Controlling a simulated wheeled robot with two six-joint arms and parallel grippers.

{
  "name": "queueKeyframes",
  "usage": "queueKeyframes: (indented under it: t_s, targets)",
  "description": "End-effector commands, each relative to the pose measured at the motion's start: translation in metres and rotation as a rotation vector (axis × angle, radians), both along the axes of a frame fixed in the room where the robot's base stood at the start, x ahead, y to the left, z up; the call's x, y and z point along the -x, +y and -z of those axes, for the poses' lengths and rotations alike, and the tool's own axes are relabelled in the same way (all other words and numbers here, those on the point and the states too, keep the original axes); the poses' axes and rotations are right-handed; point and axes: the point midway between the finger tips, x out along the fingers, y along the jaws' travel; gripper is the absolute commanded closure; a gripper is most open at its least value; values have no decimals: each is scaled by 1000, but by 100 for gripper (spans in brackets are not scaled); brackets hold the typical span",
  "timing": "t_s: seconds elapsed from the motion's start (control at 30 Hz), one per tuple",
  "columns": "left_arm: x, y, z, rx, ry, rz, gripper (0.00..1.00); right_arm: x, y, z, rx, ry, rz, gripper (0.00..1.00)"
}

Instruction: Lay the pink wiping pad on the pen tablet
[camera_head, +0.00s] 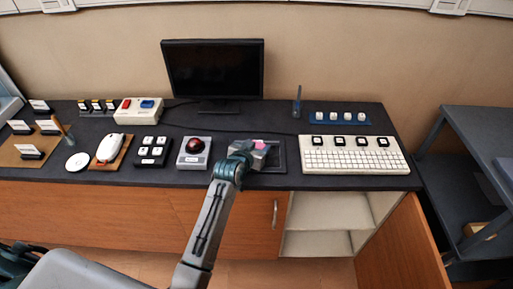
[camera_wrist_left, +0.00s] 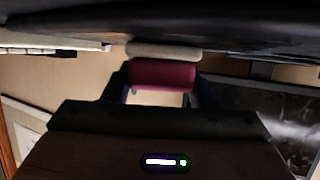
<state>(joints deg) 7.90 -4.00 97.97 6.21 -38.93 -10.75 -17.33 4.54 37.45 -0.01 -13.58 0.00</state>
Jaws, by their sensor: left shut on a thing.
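The pink wiping pad (camera_head: 259,144) shows as a small pink patch at my left gripper (camera_head: 254,152), over the pen tablet. The pen tablet (camera_head: 278,158) is a dark flat slab near the desk's front edge, partly hidden by the gripper. In the left wrist view the pad (camera_wrist_left: 163,76) is dark pink with a pale strip along one side, held between the two fingers of the left gripper (camera_wrist_left: 160,92). A dark surface lies close beyond the pale strip; I cannot tell whether they touch. My right gripper is not in view.
A monitor (camera_head: 213,70) stands behind. Switch boxes and a white mouse (camera_head: 109,148) fill the left side. Bare dark desk lies behind the tablet.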

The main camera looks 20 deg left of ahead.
Motion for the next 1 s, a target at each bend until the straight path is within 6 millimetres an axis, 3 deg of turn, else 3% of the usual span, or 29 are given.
queueKeyframes:
  t_s: [0.07, 0.1, 0.2, 0.57, 1.0]
  targets:
    - [0, 0, 3, 0, 1, 0, 70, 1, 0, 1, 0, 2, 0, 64]
    - [0, 0, 2, 0, 1, 0, 40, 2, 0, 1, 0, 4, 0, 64]
    - [0, 0, 2, 0, 1, 0, 26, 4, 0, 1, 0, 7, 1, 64]
    - [4, 0, -1, 0, 0, 0, 26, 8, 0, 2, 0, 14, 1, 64]
    - [77, 9, -30, 0, 0, 0, 26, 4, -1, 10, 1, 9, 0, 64]
